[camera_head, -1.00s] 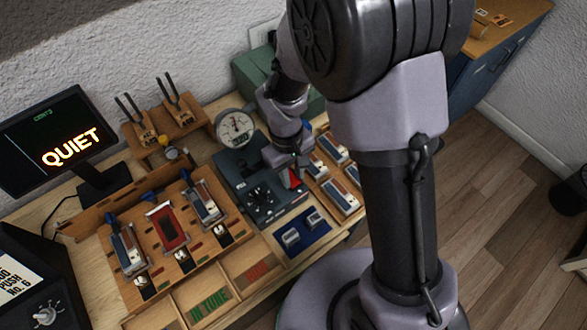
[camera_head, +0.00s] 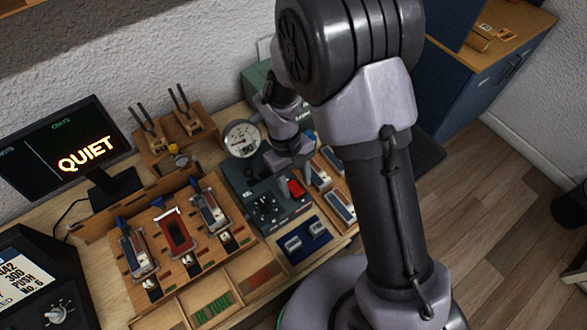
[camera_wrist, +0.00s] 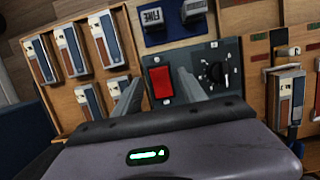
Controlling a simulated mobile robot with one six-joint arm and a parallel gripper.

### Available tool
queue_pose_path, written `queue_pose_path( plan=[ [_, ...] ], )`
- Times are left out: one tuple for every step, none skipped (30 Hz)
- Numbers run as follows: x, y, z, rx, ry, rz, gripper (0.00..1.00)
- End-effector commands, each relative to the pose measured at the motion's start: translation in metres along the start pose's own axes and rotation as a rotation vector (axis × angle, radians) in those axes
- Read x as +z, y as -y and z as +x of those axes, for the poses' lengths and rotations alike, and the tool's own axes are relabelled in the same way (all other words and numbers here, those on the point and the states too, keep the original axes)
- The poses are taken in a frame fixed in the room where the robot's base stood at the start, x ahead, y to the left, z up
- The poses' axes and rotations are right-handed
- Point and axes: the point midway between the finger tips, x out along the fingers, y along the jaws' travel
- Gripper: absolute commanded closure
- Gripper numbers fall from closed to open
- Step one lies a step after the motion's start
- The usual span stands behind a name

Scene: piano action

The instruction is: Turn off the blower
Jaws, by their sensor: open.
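A dark control box (camera_head: 240,187) on the bench carries a red rocker switch (camera_head: 296,188) and a black knob (camera_head: 266,204). In the wrist view the red switch (camera_wrist: 160,83) lies between the two fingers of my gripper (camera_wrist: 159,78), which is open and empty. The fingers flank the switch; I cannot tell whether they touch the box. The knob (camera_wrist: 213,72) is right of the right finger. A round gauge (camera_head: 242,138) stands behind the box; its reading is too small to be sure of. I cannot tell which way the rocker is set.
A screen (camera_head: 60,150) reads "QUIET". A wooden rack (camera_head: 183,232) with several labelled blocks stands left of the box, and more blocks (camera_head: 340,207) lie to its right. A blue tray (camera_head: 303,240) with two grey pieces is in front. Tuning forks (camera_head: 183,107) stand behind.

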Motion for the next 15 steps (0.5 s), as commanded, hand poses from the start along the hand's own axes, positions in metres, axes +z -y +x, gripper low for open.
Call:
queue_pose_path(
  plan=[
    [0.0,0.0,-0.009,0.001,-0.002,0.0,0.51],
    [0.0,0.0,-0.015,0.001,-0.002,0.0,0.51],
    [0.0,0.0,-0.026,0.001,-0.004,-0.001,0.51],
    [0.0,0.0,-0.035,0.002,-0.005,-0.001,0.51],
    [0.0,0.0,-0.044,0.001,-0.004,0.0,0.51],
    [0.0,0.0,-0.058,0.001,-0.005,0.001,0.51],
    [0.0,0.0,-0.069,0.001,-0.006,0.0,0.51],
    [0.0,0.0,-0.079,0.001,-0.005,0.0,0.51],
    [0.0,0.0,-0.093,0.001,-0.005,0.001,0.51],
    [0.0,0.0,-0.103,0.001,-0.005,0.0,0.51],
    [0.0,0.0,-0.112,0.001,-0.005,0.0,0.51],
    [0.001,0.0,-0.124,0.001,-0.004,0.001,0.51],
    [0.0,0.0,-0.132,0.001,-0.005,0.0,0.51],
    [0.0,0.0,-0.139,0.0,-0.004,0.0,0.51],
    [0.001,0.0,-0.147,0.0,-0.003,0.001,0.51]
  ],
)
